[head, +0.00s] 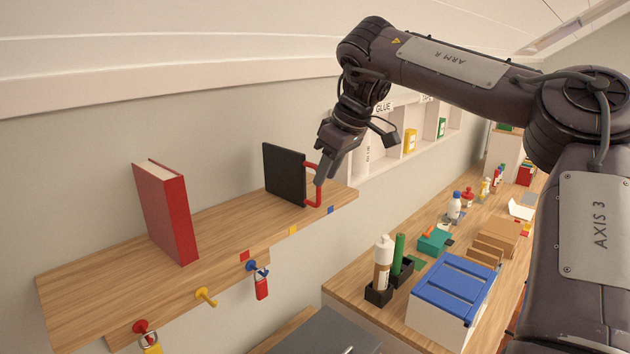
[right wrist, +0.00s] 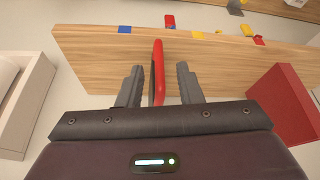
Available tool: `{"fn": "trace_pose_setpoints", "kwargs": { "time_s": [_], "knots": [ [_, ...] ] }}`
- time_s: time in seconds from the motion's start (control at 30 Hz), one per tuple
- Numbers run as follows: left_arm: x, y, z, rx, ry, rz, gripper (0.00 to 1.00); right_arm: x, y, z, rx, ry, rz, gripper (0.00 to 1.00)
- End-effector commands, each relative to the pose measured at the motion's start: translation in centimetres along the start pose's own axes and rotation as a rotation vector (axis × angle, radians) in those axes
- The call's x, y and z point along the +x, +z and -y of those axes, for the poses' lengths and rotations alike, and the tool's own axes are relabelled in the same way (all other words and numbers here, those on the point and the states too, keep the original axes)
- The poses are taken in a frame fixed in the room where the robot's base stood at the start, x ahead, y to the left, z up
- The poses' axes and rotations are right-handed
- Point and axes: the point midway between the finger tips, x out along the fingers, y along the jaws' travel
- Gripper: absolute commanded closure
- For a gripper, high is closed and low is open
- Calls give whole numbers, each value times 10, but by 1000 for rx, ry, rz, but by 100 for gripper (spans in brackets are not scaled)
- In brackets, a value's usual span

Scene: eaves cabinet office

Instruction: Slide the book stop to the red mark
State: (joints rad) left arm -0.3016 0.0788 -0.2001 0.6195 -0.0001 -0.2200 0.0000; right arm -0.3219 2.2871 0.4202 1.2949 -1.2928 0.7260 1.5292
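The book stop is a black upright plate (head: 284,174) with a red handle (head: 313,185), standing near the right end of the wooden shelf (head: 120,265). A red mark (head: 244,255) is on the shelf's front edge, left of the stop; yellow (head: 292,230) and blue (head: 331,210) marks lie farther right. My right gripper (head: 322,180) is at the handle. In the right wrist view the red handle (right wrist: 158,72) stands between its two parted fingers (right wrist: 160,85), with a gap on each side. My left gripper is not in view.
A red book (head: 167,212) stands on the shelf left of the stop, with clear shelf between them. Pegs, one yellow (head: 206,297), and a red padlock (head: 261,287) are below the shelf front. A blue-lidded box (head: 450,290) and bottles stand on the lower counter at right.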

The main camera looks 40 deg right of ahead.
Motion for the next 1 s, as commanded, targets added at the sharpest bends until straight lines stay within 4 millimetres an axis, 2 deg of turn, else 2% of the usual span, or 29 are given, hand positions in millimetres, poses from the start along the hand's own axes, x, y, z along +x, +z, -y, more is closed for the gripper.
{"fn": "trace_pose_setpoints", "kwargs": {
  "time_s": [0.13,0.3,0.6,0.63,0.87,1.0],
  "knots": [
    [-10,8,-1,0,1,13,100,23,0,0,-1,-4,2,67],
    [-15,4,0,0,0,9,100,39,0,0,-1,0,1,67],
    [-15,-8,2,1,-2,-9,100,44,0,0,-1,1,-2,67],
    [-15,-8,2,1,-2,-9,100,44,0,0,-1,1,-2,69],
    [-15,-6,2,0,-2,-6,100,43,0,-1,-1,1,-2,99],
    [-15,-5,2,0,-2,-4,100,43,0,-1,-1,2,-2,100]
  ]
}}
